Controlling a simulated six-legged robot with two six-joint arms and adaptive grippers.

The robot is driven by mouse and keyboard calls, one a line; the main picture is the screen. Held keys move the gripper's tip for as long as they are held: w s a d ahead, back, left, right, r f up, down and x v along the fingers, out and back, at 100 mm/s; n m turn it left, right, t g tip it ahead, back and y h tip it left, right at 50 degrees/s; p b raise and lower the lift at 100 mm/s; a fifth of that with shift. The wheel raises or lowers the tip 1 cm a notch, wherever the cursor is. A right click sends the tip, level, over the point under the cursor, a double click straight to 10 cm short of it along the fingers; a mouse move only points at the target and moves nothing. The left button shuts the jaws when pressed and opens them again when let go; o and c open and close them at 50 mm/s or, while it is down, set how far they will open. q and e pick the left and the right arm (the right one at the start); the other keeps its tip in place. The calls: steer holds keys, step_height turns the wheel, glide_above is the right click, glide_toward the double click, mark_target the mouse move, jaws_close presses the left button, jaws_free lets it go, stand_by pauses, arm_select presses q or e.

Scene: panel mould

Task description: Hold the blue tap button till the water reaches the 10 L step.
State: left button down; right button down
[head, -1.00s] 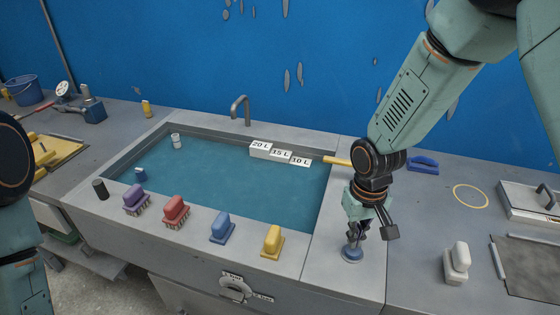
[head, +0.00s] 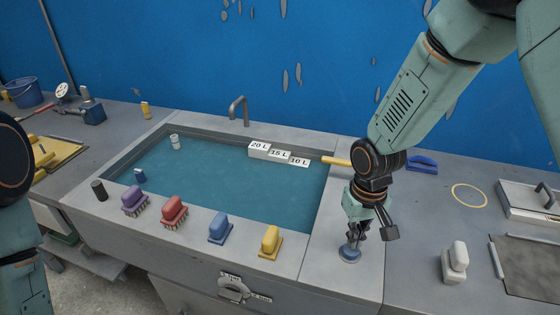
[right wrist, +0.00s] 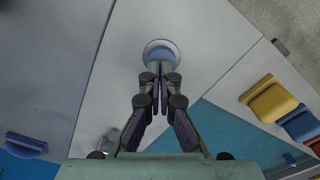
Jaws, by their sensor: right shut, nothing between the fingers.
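The blue tap button (head: 349,254) is a round cap on the counter, right of the basin. My right gripper (head: 354,238) points down with its fingers shut, tips at the button; nothing is between them. In the right wrist view the fingertips (right wrist: 160,72) overlap the button (right wrist: 160,49), hiding part of it. Whether it is pressed in is too small to tell. Blue-green water (head: 225,175) fills much of the basin. The white steps marked 20 L (head: 259,147), 15 L (head: 279,154) and 10 L (head: 299,162) descend rightward at its back edge. My left gripper is out of view.
A grey tap (head: 238,108) stands behind. A white block (head: 456,258) stands right of my gripper. A yellow bar (head: 336,161) lies behind it.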

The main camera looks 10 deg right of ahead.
steer(key=shift+a+f, duration=0.1)
steer(key=shift+a+f, duration=0.1)
steer(key=shift+f, duration=0.15)
steer(key=shift+f+b, duration=0.35)
steer(key=shift+f, duration=0.4)
stand_by(1.1)
step_height(320, 180, up, 7)
steer(key=p, duration=0.7)
steer(key=shift+r, duration=0.1)
stand_by(0.3)
